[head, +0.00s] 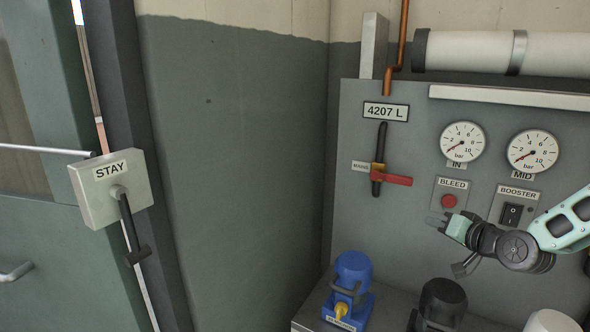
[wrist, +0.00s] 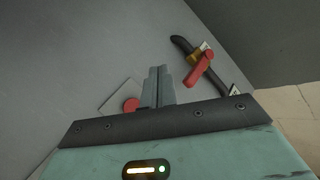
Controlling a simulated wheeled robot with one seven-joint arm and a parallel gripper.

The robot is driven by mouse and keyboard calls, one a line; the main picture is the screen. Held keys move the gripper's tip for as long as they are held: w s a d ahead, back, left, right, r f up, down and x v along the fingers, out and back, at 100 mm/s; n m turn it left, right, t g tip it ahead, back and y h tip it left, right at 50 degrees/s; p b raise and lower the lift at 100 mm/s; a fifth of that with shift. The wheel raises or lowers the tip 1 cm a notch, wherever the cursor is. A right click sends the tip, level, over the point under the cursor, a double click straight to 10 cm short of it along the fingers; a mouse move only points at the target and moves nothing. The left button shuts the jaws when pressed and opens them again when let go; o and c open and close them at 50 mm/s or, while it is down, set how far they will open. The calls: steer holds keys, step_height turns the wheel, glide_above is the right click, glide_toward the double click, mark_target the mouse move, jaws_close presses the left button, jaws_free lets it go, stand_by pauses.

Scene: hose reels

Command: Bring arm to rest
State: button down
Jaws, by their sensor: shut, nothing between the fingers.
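My gripper (head: 436,221) is at the right in the head view, in front of the grey panel, with its fingertips pointing left beside the red BLEED button (head: 449,201). In the wrist view my gripper's fingers (wrist: 157,86) are together with nothing between them. The bleed button (wrist: 131,105) shows just left of the fingers there. I cannot tell whether the fingertips touch the panel. My arm (head: 565,225) reaches in from the right edge.
The grey panel (head: 350,225) carries a red-handled valve (head: 393,179), two gauges (head: 463,143) and a BOOSTER switch (head: 511,214). A blue pump (head: 352,275) and a black one (head: 443,300) stand below. A STAY lever box (head: 100,200) is at left.

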steer(key=s+a+f+n+g, duration=0.2)
steer(key=s+a+n+g, duration=0.15)
steer(key=s+a, duration=0.4)
steer(key=s+a+f+n+g, duration=0.1)
steer(key=s+a+n+g, duration=0.3)
steer(key=a, duration=0.7)
steer(key=s+a+r+n+g+h, duration=0.1)
steer(key=s+a+g, duration=0.1)
steer(key=s, duration=0.6)
steer(key=s+a+r+n+g+h, duration=0.1)
steer(key=s+a+r+g, duration=0.1)
steer(key=s, duration=0.6)
steer(key=s+a+r+n+g+h+b, duration=0.1)
steer(key=s+a+r+n+g, duration=0.1)
steer(key=s, duration=0.7)
steer(key=shift+g+h, duration=0.3)
steer(key=shift+g, duration=0.15)
